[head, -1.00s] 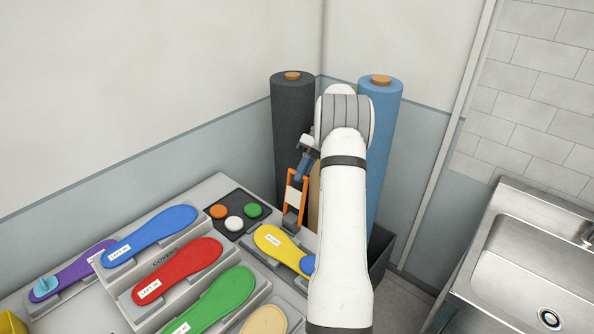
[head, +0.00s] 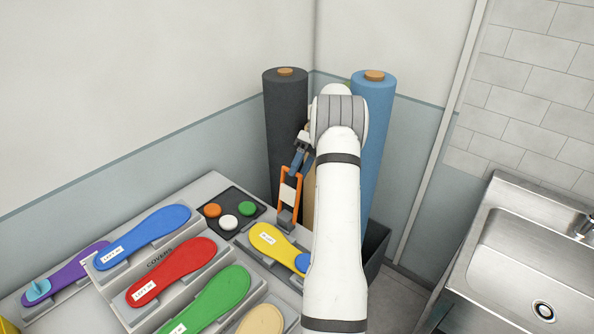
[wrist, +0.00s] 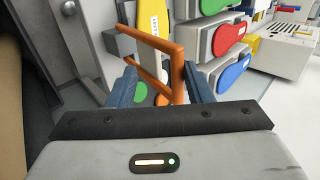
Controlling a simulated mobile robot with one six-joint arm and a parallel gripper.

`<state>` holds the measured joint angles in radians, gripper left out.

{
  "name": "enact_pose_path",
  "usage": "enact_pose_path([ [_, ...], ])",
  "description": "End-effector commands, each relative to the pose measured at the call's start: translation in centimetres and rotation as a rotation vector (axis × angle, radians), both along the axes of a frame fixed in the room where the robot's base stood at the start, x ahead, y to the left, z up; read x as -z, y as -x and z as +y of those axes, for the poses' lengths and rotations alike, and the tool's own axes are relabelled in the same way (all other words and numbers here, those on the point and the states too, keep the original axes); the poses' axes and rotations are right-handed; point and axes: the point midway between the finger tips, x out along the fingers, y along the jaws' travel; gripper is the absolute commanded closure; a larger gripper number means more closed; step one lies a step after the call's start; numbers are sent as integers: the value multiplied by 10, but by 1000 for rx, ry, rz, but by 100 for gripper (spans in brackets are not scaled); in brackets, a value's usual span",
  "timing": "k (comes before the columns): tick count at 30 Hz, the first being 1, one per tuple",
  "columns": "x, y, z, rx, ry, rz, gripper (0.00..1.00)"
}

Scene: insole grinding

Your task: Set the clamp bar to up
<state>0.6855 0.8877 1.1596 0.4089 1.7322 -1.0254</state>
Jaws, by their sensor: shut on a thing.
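The orange clamp bar (head: 290,192) is a frame standing up from its base beside the far end of the yellow insole (head: 276,245). It looks roughly upright with a slight tilt. My gripper (head: 297,165) is at the bar's upper end, its blue-grey fingers shut on it. In the wrist view the orange clamp bar (wrist: 153,47) runs between the two fingers of my gripper (wrist: 160,88), and the yellow insole (wrist: 153,22) lies beyond it. My white arm hides part of the yellow insole's right side in the head view.
A black tray (head: 213,228) with orange, white and green buttons lies left of the bar. Blue, red and green insoles (head: 172,272) rest in holders at the left. Dark (head: 285,120) and blue (head: 373,130) rolls stand close behind my arm. A sink (head: 530,260) is at the right.

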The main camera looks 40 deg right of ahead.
Motion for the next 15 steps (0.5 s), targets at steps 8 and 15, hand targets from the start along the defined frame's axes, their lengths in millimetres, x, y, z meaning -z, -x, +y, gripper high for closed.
enact_pose_path([
  [8, 1, 0, -3, 4, 7, -4, 66],
  [15, -2, -1, -6, 5, 7, -4, 66],
])
